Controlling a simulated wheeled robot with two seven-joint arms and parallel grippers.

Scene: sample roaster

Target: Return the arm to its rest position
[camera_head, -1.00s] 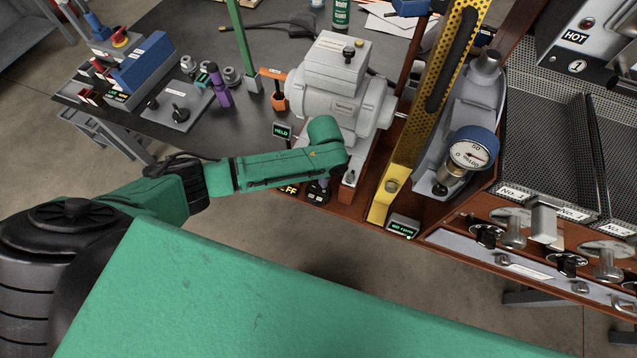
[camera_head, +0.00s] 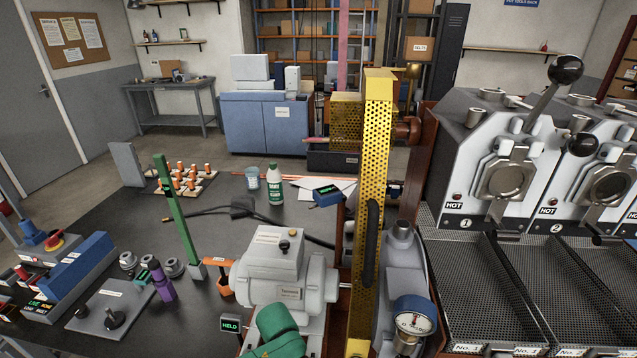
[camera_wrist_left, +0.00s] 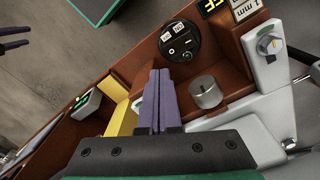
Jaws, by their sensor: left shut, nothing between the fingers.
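My left gripper (camera_wrist_left: 155,100) shows in the left wrist view with its purple fingers together and nothing between them. I cannot tell whether the fingertips touch anything. In the head view only a green link of my left arm (camera_head: 279,335) shows at the bottom, in front of the grey motor (camera_head: 275,275); the gripper is out of that picture. Dark prongs at the left wrist view's left edge may be my right gripper (camera_wrist_left: 14,37).
A yellow perforated guard (camera_head: 372,200) stands upright right of the motor, with a pressure gauge (camera_head: 413,316) beside it. Roaster units (camera_head: 505,170) and mesh trays (camera_head: 490,300) fill the right. A green post (camera_head: 178,215) and purple tool (camera_head: 161,283) stand on the dark table (camera_head: 110,245).

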